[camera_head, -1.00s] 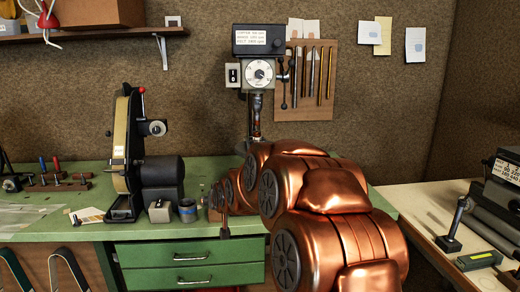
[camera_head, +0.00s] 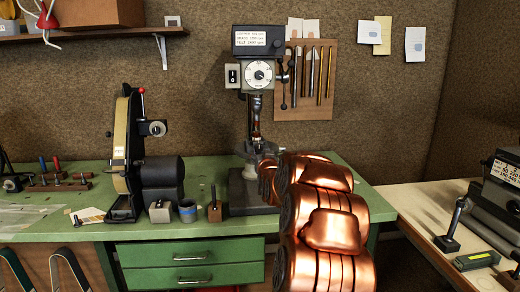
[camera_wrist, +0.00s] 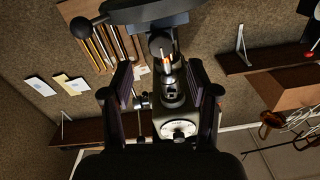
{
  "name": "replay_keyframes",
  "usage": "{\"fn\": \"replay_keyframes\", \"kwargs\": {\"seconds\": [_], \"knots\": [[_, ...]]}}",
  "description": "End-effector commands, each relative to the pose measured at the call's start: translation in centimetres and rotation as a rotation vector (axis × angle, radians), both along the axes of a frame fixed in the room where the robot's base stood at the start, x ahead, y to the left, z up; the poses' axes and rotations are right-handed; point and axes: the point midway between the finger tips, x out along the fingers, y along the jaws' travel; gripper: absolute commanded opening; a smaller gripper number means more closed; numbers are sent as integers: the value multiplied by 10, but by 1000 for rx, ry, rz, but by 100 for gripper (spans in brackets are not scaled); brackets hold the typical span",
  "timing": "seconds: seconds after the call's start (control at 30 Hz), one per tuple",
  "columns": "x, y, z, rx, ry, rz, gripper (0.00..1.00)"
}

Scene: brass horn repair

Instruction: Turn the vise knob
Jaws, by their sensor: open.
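The drill press (camera_head: 262,42) stands at the back of the green bench, with a white dial (camera_head: 260,74) on its head. In the wrist view the press hangs inverted, its dial (camera_wrist: 180,129) low in the picture. A dark ball-ended handle (camera_wrist: 87,27) joins a dark curved part (camera_wrist: 150,12) at the top; I cannot tell for certain whether this ball is the vise knob. My gripper (camera_wrist: 162,93) is open, with its two fingers apart and the press seen between and beyond them. In the head view my copper arm hides much of the vise area.
A belt grinder (camera_head: 130,150) stands left of the press. A small wooden block (camera_head: 215,212) with an upright post sits in front. A tool board (camera_head: 305,80) hangs behind. A pale side table (camera_head: 425,207) with black equipment is at right.

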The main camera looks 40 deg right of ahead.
Motion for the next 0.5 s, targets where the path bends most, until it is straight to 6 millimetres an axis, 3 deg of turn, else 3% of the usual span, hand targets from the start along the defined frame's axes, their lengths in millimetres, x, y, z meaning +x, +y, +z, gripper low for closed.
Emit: {"fn": "replay_keyframes", "kwargs": {"seconds": [0.5], "knots": [[40, -28, 0, 2, 3, 2, 60]]}}
